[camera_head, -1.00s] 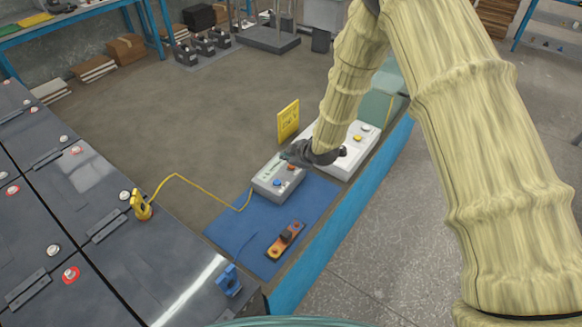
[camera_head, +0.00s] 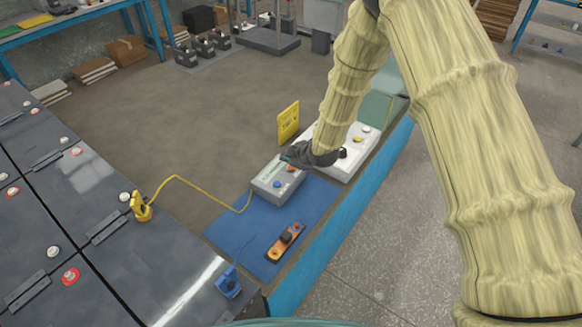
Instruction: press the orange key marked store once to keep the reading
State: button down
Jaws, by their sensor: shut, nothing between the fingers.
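A grey meter box (camera_head: 272,190) sits at the back of the blue mat (camera_head: 229,234). On its top are a pale display strip (camera_head: 270,170), a blue key (camera_head: 277,184) and an orange key (camera_head: 291,169). My gripper (camera_head: 287,157) is shut and empty, its dark tip over the back edge of the meter box, just behind the orange key. Whether it touches the box cannot be told. The lettering on the keys is too small to read.
A white box (camera_head: 348,160) with several knobs stands behind my gripper, with a yellow sign (camera_head: 288,121) beside it. A yellow clip (camera_head: 139,205) on the dark battery tops (camera_head: 88,217) has a cable to the meter. A blue clip (camera_head: 229,281) and an orange-black bar (camera_head: 285,242) lie nearer.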

aim_at(289, 169)
jog(key=shift+f, duration=0.2)
jog(key=shift+f+b, duration=0.25)
jog(key=shift+b, duration=0.1)
jog(key=shift+f, duration=0.4)
dwell(0.9)
jog(key=shift+r, duration=0.85)
jog(key=shift+r+p, duration=1.5)
jog(key=shift+r, duration=1)
jog(key=shift+s+a, duration=0.1)
